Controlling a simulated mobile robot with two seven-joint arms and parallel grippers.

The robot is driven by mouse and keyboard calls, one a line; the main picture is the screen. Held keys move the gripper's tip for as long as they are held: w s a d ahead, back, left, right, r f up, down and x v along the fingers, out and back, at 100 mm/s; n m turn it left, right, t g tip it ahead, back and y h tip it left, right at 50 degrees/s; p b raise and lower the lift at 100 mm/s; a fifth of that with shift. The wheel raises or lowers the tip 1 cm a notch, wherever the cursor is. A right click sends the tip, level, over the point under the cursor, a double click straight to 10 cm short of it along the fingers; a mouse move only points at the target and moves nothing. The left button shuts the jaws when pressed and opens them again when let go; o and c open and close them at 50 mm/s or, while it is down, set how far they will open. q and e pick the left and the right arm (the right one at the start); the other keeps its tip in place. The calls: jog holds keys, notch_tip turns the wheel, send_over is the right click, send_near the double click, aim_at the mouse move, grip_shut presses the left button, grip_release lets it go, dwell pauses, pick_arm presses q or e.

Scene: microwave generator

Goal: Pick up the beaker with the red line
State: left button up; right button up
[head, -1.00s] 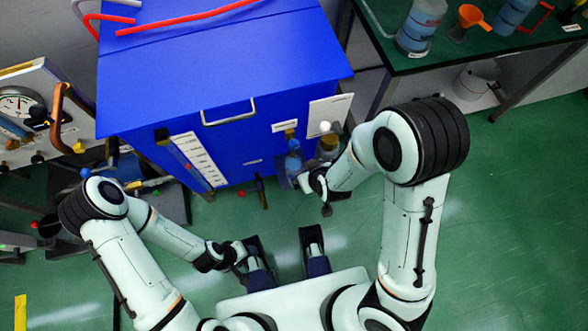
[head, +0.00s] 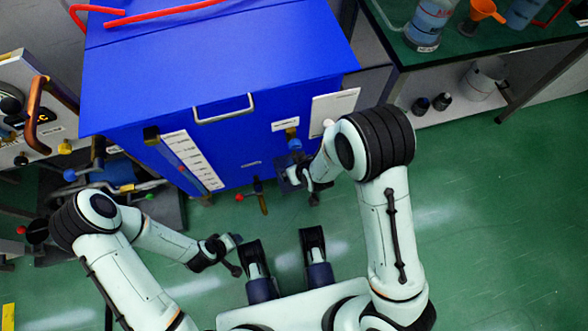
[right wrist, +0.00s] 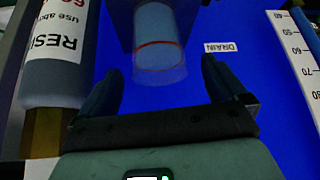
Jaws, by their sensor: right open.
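The beaker with the red line (right wrist: 160,58) is clear, with a red ring around it. In the right wrist view it is ahead of and between the fingers of my right gripper (right wrist: 155,85), which is open and empty. In the head view my right gripper (head: 300,184) is low at the front of the blue cabinet, and I cannot make out the beaker clearly there. My left gripper (head: 233,254) is open and empty, low over the floor at the left, away from the cabinet.
The blue cabinet (head: 225,75) has a handle (head: 224,109) and a white scale strip (head: 190,160). A grey labelled bottle (right wrist: 57,60) stands left of my right gripper. A green-topped bench (head: 465,45) is at the upper right. The green floor at right is clear.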

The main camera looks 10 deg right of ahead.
jog(key=shift+w+f, duration=0.15)
jog(key=shift+f, duration=0.1)
jog(key=shift+r, duration=0.1)
jog(key=c, duration=1.8)
jog(key=shift+r, duration=0.15)
